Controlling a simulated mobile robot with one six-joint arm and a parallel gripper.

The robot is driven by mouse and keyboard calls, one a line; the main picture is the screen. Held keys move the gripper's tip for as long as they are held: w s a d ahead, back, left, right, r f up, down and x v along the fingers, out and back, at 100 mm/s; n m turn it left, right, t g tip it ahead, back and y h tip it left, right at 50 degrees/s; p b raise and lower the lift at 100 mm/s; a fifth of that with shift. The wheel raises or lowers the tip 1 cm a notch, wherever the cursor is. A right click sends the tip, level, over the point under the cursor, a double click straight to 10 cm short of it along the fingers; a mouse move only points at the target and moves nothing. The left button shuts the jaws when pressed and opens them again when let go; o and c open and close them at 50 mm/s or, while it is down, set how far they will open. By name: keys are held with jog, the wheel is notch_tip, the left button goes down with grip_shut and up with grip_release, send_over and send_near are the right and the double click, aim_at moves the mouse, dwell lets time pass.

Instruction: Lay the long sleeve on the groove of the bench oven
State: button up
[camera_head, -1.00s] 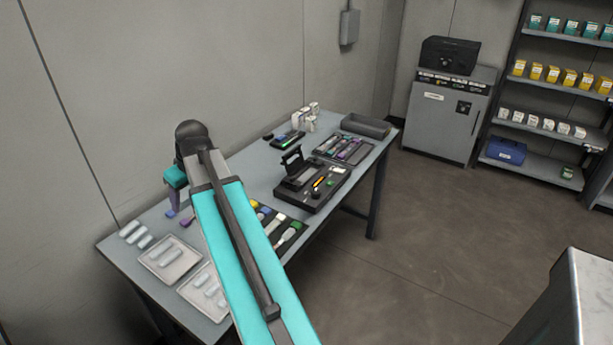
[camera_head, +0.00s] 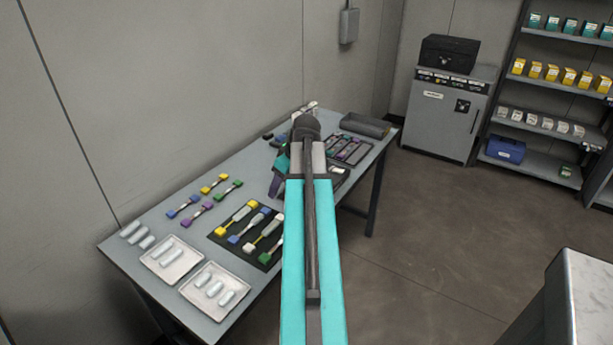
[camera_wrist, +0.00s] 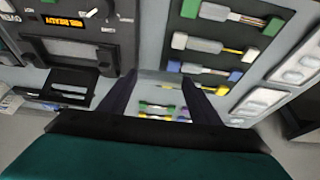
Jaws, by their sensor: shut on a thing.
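My gripper (camera_wrist: 160,84) is shut on a pale, see-through piece (camera_wrist: 160,76), apparently the long sleeve, which spans between the two dark fingers in the wrist view. In the head view my gripper (camera_head: 275,186) hangs over the middle of the bench, and the held piece cannot be made out. A black unit with an orange READY display (camera_wrist: 66,22), apparently the bench oven, is at the upper left of the wrist view, beside the fingers and apart from them. In the head view my arm covers most of it. Its groove cannot be clearly told.
A black mat (camera_head: 221,237) with several coloured-end pieces lies in front of my gripper. Two white trays (camera_head: 196,259) (camera_head: 188,291) hold pale sleeves at the bench's near end. Loose coloured-end pieces (camera_head: 213,184) lie towards the wall. A grey bin (camera_head: 365,126) stands at the far end.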

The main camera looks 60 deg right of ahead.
jog(key=s+d, duration=0.4)
jog(key=s, duration=0.2)
jog(key=shift+s+d+f, duration=0.15)
jog(key=shift+d+f, duration=0.2)
jog(key=shift+d, duration=0.05)
jog(key=w+d+p, duration=0.1)
jog(key=w+d, duration=0.1)
jog(key=d, duration=0.2)
jog(key=w+d+f+p, duration=0.1)
jog(key=w+d, duration=0.2)
jog(key=d, duration=0.2)
jog(key=w+d+p, duration=0.1)
jog(key=w+d, duration=0.2)
jog(key=d, duration=0.1)
jog(key=shift+d+f+p, duration=0.2)
jog(key=shift+d+p, duration=0.15)
jog(key=shift+p, duration=0.05)
jog(key=shift+d, duration=0.15)
jog(key=shift+f, duration=0.1)
jog(key=shift+f+p, duration=0.7)
jog(key=shift+f, duration=1)
jog(key=shift+f, duration=0.2)
